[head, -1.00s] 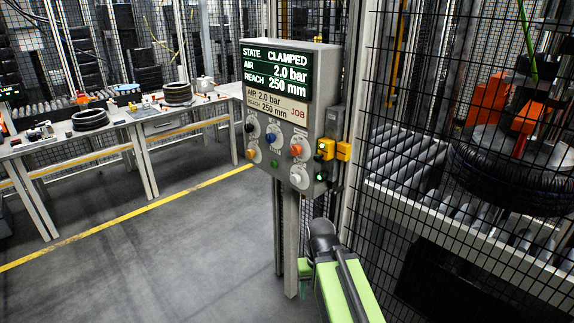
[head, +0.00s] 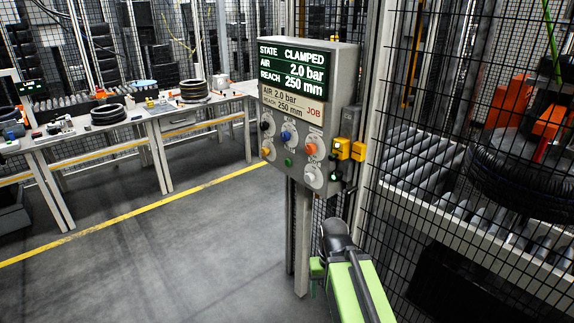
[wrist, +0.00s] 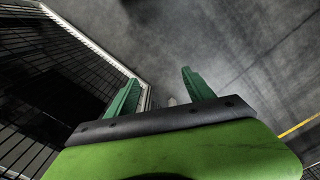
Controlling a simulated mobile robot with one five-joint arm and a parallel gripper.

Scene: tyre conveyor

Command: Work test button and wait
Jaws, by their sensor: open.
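The control panel (head: 335,150) stands on a post in the middle of the head view. Its screen (head: 291,68) reads STATE CLAMPED, AIR 2.0 bar, REACH 250 mm. A job card (head: 291,104) below repeats 2.0 bar and 250 mm. Its controls include a blue knob (head: 287,137), an orange one (head: 311,150), a green button (head: 289,162) and a white button (head: 309,179). Their labels are too small to read, so I cannot tell which is the test button. My gripper (wrist: 160,88) is open and empty in the wrist view, pointing at the floor, apart from the panel.
A wire fence (head: 450,200) runs along the right, with a tyre (head: 520,180) and rollers behind it. A yellow box (head: 350,149) juts from the panel's right side. A workbench (head: 150,118) with tyres stands at back left. The floor between is clear.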

